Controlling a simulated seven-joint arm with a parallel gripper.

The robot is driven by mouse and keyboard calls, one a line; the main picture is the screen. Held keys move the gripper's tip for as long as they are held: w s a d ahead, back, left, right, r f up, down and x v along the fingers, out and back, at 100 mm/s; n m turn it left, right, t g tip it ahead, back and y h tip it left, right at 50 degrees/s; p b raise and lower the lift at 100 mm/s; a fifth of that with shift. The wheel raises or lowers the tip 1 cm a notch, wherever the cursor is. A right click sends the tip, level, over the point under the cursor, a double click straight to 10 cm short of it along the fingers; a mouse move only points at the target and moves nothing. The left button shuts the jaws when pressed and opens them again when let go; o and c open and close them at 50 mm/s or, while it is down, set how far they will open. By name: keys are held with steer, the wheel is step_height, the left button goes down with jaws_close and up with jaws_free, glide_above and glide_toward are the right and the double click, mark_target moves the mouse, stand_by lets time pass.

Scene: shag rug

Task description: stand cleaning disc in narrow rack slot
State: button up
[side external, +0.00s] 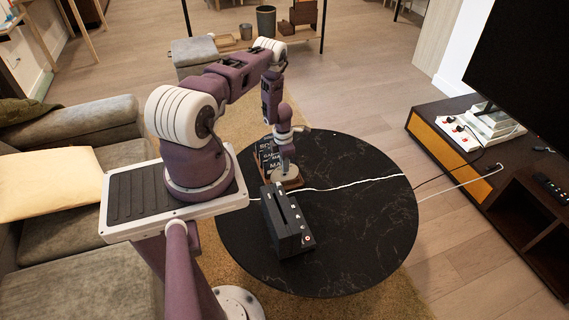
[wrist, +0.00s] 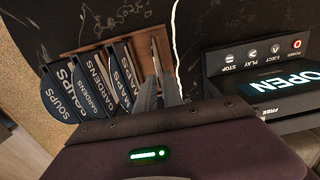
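A brown wooden rack (wrist: 92,48) stands on the round black table and holds several upright dark items labelled SOUPS, GARDENS and MAPS. It also shows in the side view (side external: 292,182), below my gripper. At the rack's right end in the wrist view, a thin, greyish upright piece, seemingly the cleaning disc (wrist: 156,58), is seen nearly edge-on. My gripper (wrist: 160,84) points down there, its grey fingers close together on either side of this piece. My gripper is also above the rack in the side view (side external: 287,150). The fingers hide the piece's lower part and its slot.
A black player (side external: 283,228) with a top slot stands in front of the rack; its display reads OPEN in the wrist view (wrist: 285,85). A white cable (side external: 345,187) crosses the table (side external: 365,235) beside the rack. The table's right side is mostly clear.

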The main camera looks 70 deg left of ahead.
steer(key=shift+o, duration=1.1)
step_height(320, 180, up, 7)
steer(key=shift+s+r, duration=0.1)
